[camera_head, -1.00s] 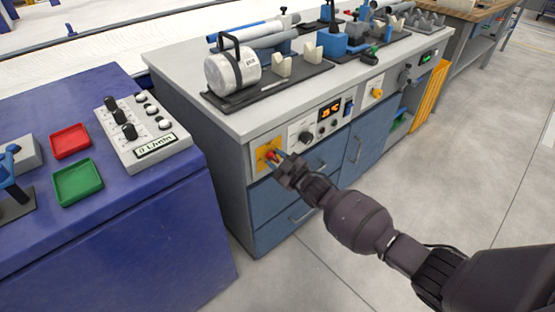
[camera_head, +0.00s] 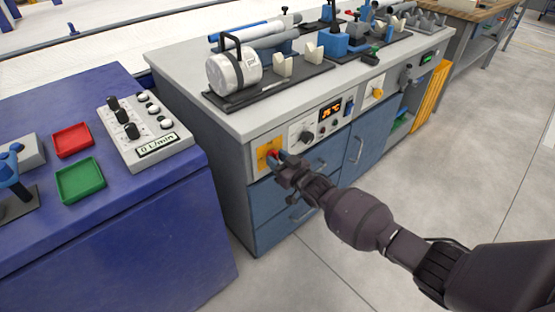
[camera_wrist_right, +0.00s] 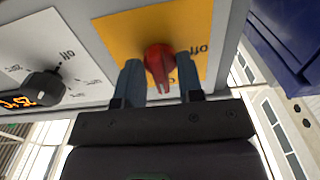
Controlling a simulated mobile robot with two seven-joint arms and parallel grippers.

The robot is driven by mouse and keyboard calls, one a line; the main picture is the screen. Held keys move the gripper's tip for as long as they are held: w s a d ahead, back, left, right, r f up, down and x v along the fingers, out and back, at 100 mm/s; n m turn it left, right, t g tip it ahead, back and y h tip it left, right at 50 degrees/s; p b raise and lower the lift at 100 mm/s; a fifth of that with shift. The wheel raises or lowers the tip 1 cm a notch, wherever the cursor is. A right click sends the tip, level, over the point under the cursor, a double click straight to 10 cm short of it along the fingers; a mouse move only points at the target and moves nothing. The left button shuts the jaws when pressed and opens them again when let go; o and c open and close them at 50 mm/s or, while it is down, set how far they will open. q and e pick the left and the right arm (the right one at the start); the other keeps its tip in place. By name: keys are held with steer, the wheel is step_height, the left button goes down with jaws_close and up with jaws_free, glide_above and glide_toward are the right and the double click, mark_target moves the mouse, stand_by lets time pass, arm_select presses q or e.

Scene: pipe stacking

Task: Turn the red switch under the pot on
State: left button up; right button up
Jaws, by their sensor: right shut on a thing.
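The red switch (camera_head: 273,153) sits on a yellow plate (camera_head: 263,160) at the left end of the cabinet's front panel. The silver pot (camera_head: 233,70) with a black handle stands on the cabinet top above it. My right gripper (camera_head: 278,156) is at the switch, its blue-grey fingers closed on the knob. In the right wrist view the switch (camera_wrist_right: 160,62) lies between the two fingers (camera_wrist_right: 159,72), with its long side running along them. An "off" label shows beside it on the yellow plate (camera_wrist_right: 112,32). My left gripper is out of view.
Right of the switch, the panel carries a black knob (camera_head: 305,136), an orange display (camera_head: 331,110) and another yellow plate (camera_head: 375,91). A blue bench (camera_head: 110,235) with a flow box (camera_head: 145,130) and red and green trays stands close on the left. Open floor lies to the right.

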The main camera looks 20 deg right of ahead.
stand_by(0.3)
steer(key=o, duration=0.5)
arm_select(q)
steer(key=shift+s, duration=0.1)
arm_select(e)
steer(key=shift+o, duration=0.2)
steer(key=shift+s+d+r, duration=0.1)
steer(key=shift+s+d, duration=0.1)
steer(key=shift+s, duration=0.3)
arm_select(q)
steer(key=p, duration=0.1)
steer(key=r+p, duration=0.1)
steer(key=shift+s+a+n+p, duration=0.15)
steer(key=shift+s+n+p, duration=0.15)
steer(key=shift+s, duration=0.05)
arm_select(e)
steer(key=v, duration=1)
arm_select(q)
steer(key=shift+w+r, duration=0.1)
arm_select(e)
steer(key=shift+w, duration=0.1)
